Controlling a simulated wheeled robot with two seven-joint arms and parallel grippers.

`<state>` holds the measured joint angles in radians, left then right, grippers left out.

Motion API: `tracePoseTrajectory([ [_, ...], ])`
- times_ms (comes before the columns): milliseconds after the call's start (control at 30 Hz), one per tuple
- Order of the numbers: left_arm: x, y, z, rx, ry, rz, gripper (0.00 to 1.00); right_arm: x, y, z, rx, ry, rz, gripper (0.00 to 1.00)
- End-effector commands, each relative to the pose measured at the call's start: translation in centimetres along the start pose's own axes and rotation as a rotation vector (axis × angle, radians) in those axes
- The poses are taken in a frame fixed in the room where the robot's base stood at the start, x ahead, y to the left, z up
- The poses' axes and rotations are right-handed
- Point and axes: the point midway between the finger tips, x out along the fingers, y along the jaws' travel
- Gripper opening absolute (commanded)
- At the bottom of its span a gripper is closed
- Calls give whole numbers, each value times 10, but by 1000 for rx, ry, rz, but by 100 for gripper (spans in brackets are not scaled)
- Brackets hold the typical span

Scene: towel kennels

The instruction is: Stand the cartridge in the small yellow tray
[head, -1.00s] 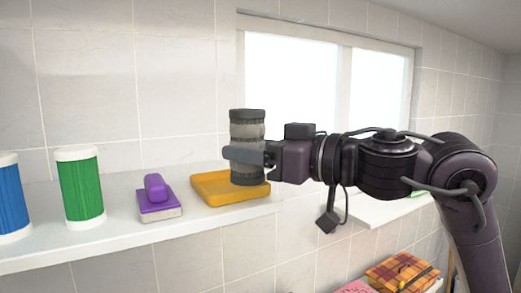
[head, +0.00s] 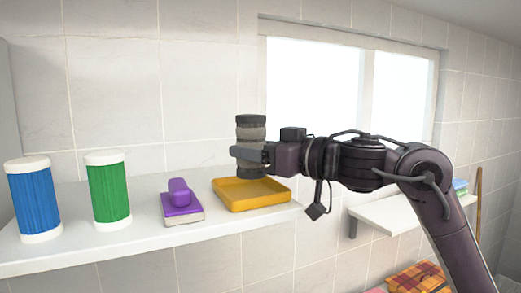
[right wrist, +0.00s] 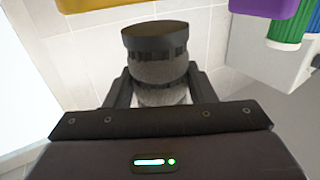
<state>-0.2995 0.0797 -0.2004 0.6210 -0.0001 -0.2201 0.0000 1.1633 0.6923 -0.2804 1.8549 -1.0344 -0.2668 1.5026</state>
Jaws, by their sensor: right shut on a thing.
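The cartridge (head: 250,131) is a dark grey ribbed cylinder, held upright by my right gripper (head: 250,155). The right wrist view also shows the cartridge (right wrist: 158,58) between the two fingers, which are shut on it. The small yellow tray (head: 252,204) lies on the white shelf, empty in the part I can see. In the head view the cartridge's lower end shows just at the tray's back rim; I cannot tell how far above or behind the tray it is. My left gripper is not in view.
A purple brush-like block (head: 182,204) sits left of the tray. Green (head: 108,190) and blue (head: 34,198) rolls stand farther left on the shelf (head: 130,243). A second shelf (head: 388,216) is at right, and orange plaid cloth (head: 418,278) lies below.

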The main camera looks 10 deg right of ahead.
Motion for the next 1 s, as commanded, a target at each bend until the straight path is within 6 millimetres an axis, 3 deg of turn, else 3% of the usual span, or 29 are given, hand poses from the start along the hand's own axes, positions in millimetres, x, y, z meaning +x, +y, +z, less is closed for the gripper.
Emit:
tracePoseTrajectory([
  [400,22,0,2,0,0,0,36,0,0,32,0,2,0,25],
  [900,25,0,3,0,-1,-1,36,0,0,36,0,2,0,25],
  [933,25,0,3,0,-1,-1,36,0,0,36,0,2,0,51],
  [1000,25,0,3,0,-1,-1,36,0,0,36,0,2,0,60],
])
